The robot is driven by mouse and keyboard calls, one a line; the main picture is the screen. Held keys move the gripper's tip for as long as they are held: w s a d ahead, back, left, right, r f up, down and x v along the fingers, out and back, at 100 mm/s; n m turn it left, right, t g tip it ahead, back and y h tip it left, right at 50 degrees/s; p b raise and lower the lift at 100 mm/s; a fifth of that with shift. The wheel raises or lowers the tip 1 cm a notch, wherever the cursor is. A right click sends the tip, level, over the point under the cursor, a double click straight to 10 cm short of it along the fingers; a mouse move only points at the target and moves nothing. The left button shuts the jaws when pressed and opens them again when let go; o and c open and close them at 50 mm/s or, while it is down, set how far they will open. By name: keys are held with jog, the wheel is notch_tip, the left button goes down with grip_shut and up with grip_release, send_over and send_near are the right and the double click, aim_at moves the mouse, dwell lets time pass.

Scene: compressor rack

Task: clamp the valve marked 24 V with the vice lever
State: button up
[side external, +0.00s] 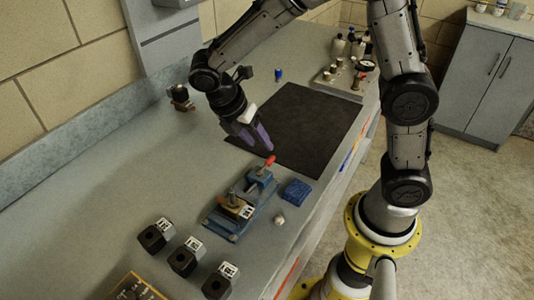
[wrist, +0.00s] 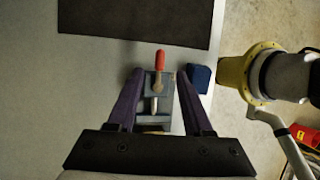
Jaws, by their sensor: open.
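The blue-grey vice (side external: 227,226) stands on the bench, with its red-tipped lever (side external: 268,161) at the far end. In the wrist view the red lever handle (wrist: 160,60) points away between and just beyond the fingertips. A block with a white label (side external: 246,212) sits at the vice's near end; its marking is too small to read. Several dark valves with white labels (side external: 187,257) stand in front of the vice, also unreadable. My gripper (side external: 262,143) is open and empty, its purple fingers above the lever end, apart from it. In the wrist view the fingers (wrist: 157,82) straddle the vice.
A blue block (side external: 297,191) and a small pale round part (side external: 280,219) lie right of the vice. A black mat (side external: 305,125) lies behind it. A tray (side external: 128,288) is at the front, and a fixture with a gauge (side external: 365,66) is at the back. The left bench is mostly clear.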

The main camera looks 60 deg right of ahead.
aim_at(270, 158)
jog(key=x, duration=0.6)
jog(key=shift+d+f, duration=0.15)
jog(key=shift+f, duration=0.2)
grip_shut()
